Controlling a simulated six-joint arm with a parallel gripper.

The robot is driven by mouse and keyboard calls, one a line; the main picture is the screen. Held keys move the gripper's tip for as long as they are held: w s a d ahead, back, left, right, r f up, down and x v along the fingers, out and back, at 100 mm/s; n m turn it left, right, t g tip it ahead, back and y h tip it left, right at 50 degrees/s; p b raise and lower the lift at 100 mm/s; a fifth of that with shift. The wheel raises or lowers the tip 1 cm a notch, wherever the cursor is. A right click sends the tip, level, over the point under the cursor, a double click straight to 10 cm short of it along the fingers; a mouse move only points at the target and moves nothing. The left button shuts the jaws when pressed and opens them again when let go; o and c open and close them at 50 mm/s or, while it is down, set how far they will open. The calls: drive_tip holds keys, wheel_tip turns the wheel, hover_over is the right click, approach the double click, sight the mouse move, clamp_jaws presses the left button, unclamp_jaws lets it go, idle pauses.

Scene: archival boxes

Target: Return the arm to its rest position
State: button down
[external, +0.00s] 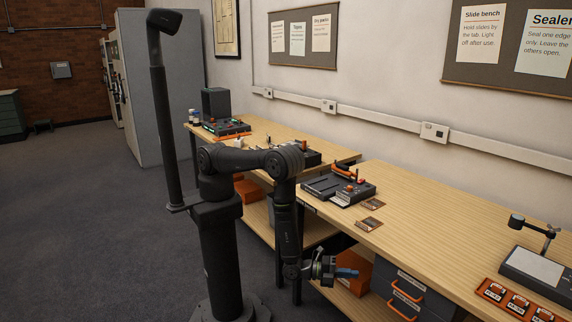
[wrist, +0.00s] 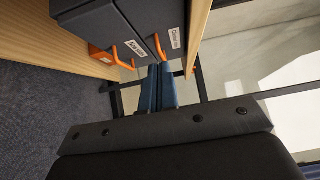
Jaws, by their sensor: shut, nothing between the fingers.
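My gripper (external: 346,273) hangs low in front of the bench in the external view, below the level of the benchtop, with the forearm pointing down from the elbow. Its blue fingers are together and nothing shows between them. In the wrist view the blue fingers (wrist: 158,88) lie side by side, pointing toward the dark drawers under the bench. From these views I cannot tell how far the fingertips are from the drawers.
Dark drawers (external: 387,286) with orange handles stand under the bench, beside an orange box (external: 352,270). The wooden benchtop (external: 425,224) carries a sealer-like device (external: 338,188) and a red tray (external: 514,302). The floor (external: 90,215) at left is clear.

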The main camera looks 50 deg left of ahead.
drive_tip(key=x, duration=0.3)
drive_tip(key=w+a+x, duration=0.1)
drive_tip(key=x, duration=0.4)
drive_tip(key=shift+w, duration=1.25)
approach(387, 270)
drive_tip(key=s+a, duration=0.2)
drive_tip(key=s, duration=0.4)
drive_tip(key=shift+w+d+f, duration=0.15)
drive_tip(key=shift+w+d, duration=0.3)
drive_tip(key=shift+d, duration=0.25)
